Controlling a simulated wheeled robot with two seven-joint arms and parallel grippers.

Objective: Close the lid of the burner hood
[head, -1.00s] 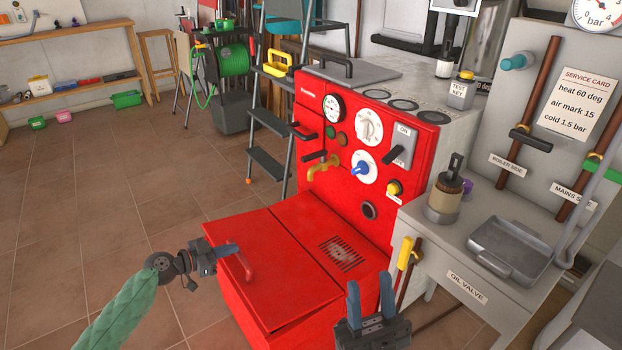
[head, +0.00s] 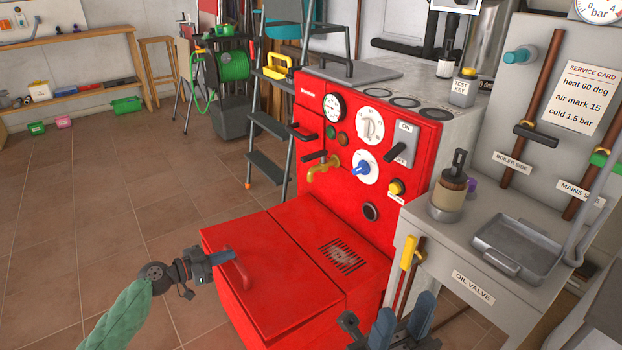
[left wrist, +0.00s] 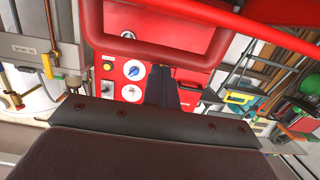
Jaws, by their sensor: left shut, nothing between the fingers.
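The red lid (head: 268,262) of the burner hood lies over the low front part of the red boiler, and looks level or nearly level with the grated panel beside it. I cannot tell whether a thin gap is left. Its red loop handle (head: 240,270) is at the left; it also shows large in the left wrist view (left wrist: 160,49). My left gripper (head: 228,256) is shut and empty, its fingertips right at the handle; I cannot tell if they touch. My right gripper (head: 403,318) is open and empty at the bottom, right of the hood.
A grated panel (head: 341,257) adjoins the lid. The boiler front (head: 330,177) rises behind with knobs, a gauge and a brass tap (head: 323,169). A grey bench (head: 420,217) with a metal tray (head: 515,250) stands at right. The tiled floor (head: 120,200) at left is clear.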

